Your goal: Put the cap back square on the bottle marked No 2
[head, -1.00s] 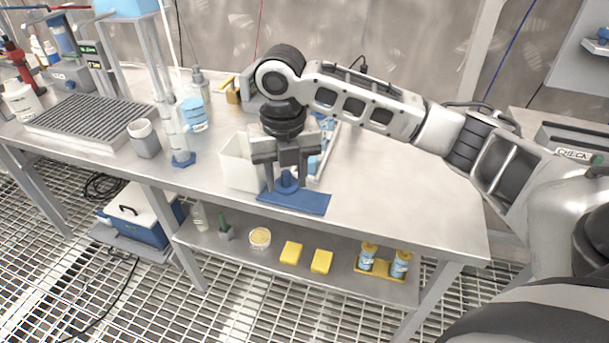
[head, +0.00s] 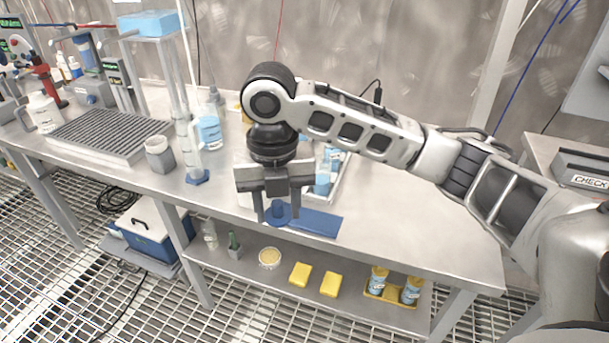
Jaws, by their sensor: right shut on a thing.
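My right gripper (head: 278,216) is low over the front edge of the bench, its fingers pointing down on either side of a blue cap-like piece (head: 278,208) with a knob and wider flange. It is shut on this piece, just left of a flat blue mat (head: 318,224). Behind the gripper, a tray (head: 345,180) holds blue-and-white bottles (head: 322,182), partly hidden by my arm. Another blue-labelled bottle (head: 208,132) stands to the left. No marking "No 2" is readable on any bottle. My left gripper is not in view.
A clamp stand (head: 197,177), a grey cup (head: 160,155) and a ribbed drain tray (head: 105,132) stand on the left. The bench right of the mat is clear.

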